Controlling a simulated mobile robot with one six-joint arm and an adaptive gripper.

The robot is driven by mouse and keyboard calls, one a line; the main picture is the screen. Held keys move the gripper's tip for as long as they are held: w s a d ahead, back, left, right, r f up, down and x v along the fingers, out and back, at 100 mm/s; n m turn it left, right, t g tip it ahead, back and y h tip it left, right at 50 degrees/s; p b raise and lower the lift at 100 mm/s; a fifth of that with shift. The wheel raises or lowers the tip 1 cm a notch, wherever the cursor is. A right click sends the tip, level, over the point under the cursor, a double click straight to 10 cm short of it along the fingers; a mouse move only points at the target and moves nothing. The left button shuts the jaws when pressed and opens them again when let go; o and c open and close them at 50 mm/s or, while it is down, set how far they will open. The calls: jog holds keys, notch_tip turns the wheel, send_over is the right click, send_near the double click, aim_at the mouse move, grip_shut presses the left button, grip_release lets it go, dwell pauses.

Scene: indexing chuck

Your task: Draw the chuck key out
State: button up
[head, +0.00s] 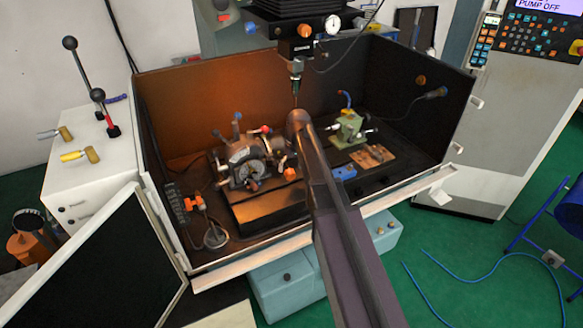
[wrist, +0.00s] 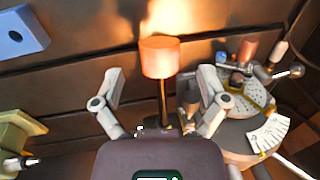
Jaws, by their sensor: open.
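In the wrist view an orange cylinder (wrist: 160,57) tops a thin dark stem. It looks like the handle of the chuck key; I cannot see what its lower end sits in. In the head view a small orange piece (head: 290,174), apparently the same one, shows beside the dark indexing unit (head: 245,167). My gripper (wrist: 161,76) is open, with one finger on each side of the stem in the picture and nothing held. I cannot tell how far the cylinder is from the fingers. The graduated dial (wrist: 245,100) shows to the right. My arm hides the gripper in the head view.
A green vise (head: 348,130) and a wooden block (head: 372,156) stand to the right in the tray. A blue block (head: 344,172) lies nearer. The machine spindle (head: 296,68) hangs above. Walls surround the tray's back and sides, with a pale front rail (head: 240,265).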

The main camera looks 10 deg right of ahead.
jog(key=shift+a+f+b, duration=0.2)
jog(key=shift+f+b, duration=0.85)
jog(key=shift+f, duration=0.3)
grip_shut()
jog(key=c, duration=0.8)
grip_release()
grip_shut()
jog(key=shift+s+r+g+p, duration=0.15)
jog(key=shift+r+g+p, duration=0.55)
jog(key=shift+r+g, duration=0.3)
jog(key=shift+s+d+f, duration=0.1)
jog(key=shift+s+d, duration=0.05)
jog(key=shift+s, duration=0.6)
jog(key=shift+s+d, duration=0.1)
jog(key=shift+s, duration=0.6)
